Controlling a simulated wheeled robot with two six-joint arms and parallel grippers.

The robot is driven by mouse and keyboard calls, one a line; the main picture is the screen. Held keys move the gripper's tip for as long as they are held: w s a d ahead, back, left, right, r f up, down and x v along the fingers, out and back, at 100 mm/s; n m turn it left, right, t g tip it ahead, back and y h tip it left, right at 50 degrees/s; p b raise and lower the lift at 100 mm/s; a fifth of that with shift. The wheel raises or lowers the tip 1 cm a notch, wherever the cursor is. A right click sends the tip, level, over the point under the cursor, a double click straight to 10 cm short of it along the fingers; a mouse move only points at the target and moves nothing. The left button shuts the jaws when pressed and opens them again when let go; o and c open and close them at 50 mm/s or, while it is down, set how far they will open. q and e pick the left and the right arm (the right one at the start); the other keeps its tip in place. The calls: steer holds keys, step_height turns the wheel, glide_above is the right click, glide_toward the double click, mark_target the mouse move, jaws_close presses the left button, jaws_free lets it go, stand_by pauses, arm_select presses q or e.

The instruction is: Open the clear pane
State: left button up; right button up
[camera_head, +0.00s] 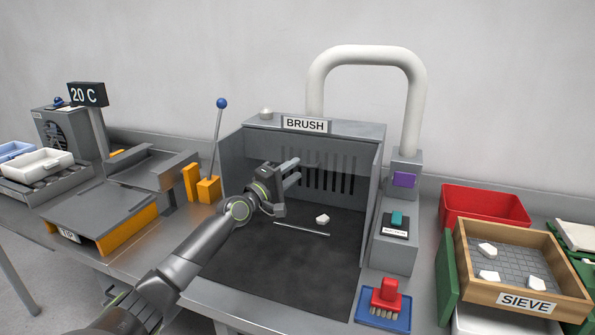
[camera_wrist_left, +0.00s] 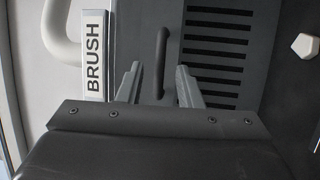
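The booth with the BRUSH sign (camera_head: 305,125) stands in the middle of the head view. Its clear pane is too see-through for me to make out its edges. A dark bar handle (camera_wrist_left: 161,62) shows in the left wrist view, lying between my open fingers and apart from them. My left gripper (camera_head: 294,173) is open and empty at the booth's front; it also shows in the left wrist view (camera_wrist_left: 158,85). I cannot pick out the handle in the head view, where the gripper may cover it. My right gripper is not in view.
A thin pale bar (camera_head: 301,229) and a white piece (camera_head: 322,218) show low in the booth. A red brush (camera_head: 386,294) sits on a blue mat at the front right. A lever (camera_head: 216,140) stands left of the booth, and a SIEVE box (camera_head: 473,288) stands right.

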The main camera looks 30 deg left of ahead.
mark_target(303, 154)
arm_select(q)
steer(key=shift+x, duration=1.2)
jaws_close()
